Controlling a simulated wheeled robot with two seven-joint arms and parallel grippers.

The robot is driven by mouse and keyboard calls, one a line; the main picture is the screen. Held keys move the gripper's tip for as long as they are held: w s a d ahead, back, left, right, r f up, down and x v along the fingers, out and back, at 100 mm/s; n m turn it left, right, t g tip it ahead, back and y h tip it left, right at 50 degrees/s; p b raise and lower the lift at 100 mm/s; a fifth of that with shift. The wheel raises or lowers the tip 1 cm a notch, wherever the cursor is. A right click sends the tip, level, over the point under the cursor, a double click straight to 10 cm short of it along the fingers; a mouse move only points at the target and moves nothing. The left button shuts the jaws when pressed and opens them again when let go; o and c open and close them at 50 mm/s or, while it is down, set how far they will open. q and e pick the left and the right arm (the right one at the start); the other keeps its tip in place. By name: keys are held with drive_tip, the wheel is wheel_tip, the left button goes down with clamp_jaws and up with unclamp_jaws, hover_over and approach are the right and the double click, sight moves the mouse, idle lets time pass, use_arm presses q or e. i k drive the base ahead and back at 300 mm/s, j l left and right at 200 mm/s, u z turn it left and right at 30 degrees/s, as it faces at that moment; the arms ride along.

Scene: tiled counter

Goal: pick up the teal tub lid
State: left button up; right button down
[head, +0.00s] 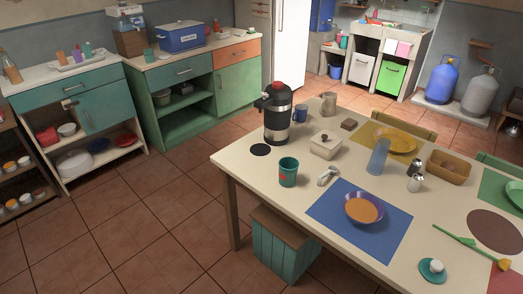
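A round teal lid (427,276) with a pale knob on top lies on the table's near edge at the lower right, beside the blue placemat. It appears to be the teal tub lid. Neither of my grippers shows in the head view.
Bare tabletop lies between placemat and lid.

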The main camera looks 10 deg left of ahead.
sight(433, 270)
drive_tip(key=z, duration=1.35)
drive_tip(key=u, duration=1.35)
drive_tip(key=k+l+u, duration=0.25)
drive_tip(key=k+l, duration=0.2)
drive_tip(key=k+l+u, duration=0.3)
drive_tip(key=k+l, duration=0.15)
drive_tip(key=k+l+u, duration=0.25)
drive_tip(key=k, duration=0.3)
drive_tip(key=k+l+u, duration=0.25)
drive_tip(key=k, duration=0.25)
